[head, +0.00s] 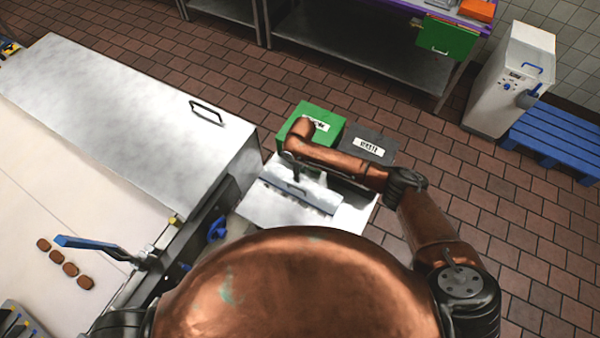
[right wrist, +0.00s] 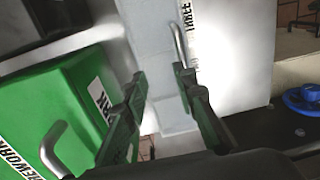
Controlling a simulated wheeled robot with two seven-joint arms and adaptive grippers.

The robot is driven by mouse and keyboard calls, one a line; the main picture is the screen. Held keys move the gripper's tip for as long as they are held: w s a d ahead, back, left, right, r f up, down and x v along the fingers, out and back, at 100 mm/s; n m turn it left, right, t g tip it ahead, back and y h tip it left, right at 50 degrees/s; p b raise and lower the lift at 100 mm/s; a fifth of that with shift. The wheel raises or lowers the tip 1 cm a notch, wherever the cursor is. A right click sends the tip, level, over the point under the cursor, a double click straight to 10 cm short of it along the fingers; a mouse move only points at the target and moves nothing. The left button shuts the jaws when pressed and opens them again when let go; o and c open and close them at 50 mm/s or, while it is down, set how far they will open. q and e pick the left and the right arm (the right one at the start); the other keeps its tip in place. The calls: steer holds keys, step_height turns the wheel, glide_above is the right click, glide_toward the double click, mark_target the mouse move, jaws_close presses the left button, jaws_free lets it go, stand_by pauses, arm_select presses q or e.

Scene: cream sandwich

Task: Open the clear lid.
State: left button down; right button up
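A pale lid panel (head: 315,194) with a small bar handle (head: 290,188) lies on the light worktop near my body; it looks closed. I take it as the clear lid. The right wrist view shows a whitish panel (right wrist: 155,45) with a metal bar handle (right wrist: 181,42) and a label with partly readable lettering. My right gripper (right wrist: 159,72) is open, its fingers apart and pointing at the panel. The handle lies ahead of the right-hand finger; I cannot tell whether they touch. In the head view the right arm largely hides this gripper. My left gripper is out of view.
A green bin (head: 325,113) and a dark grey bin (head: 379,143) stand just behind the lid. A large metal cover (head: 120,110) and a conveyor (head: 50,210) with several brown biscuits fill the left. A blue knob (head: 217,229) sits left of the lid.

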steer(key=shift+c, duration=0.4)
jaws_close()
steer(key=c, duration=0.5)
jaws_free()
steer(key=o, duration=0.6)
steer(key=r, duration=1.2)
steer(key=shift+w+d, duration=0.15)
steer(key=shift+w, duration=0.05)
steer(key=shift+c, duration=0.7)
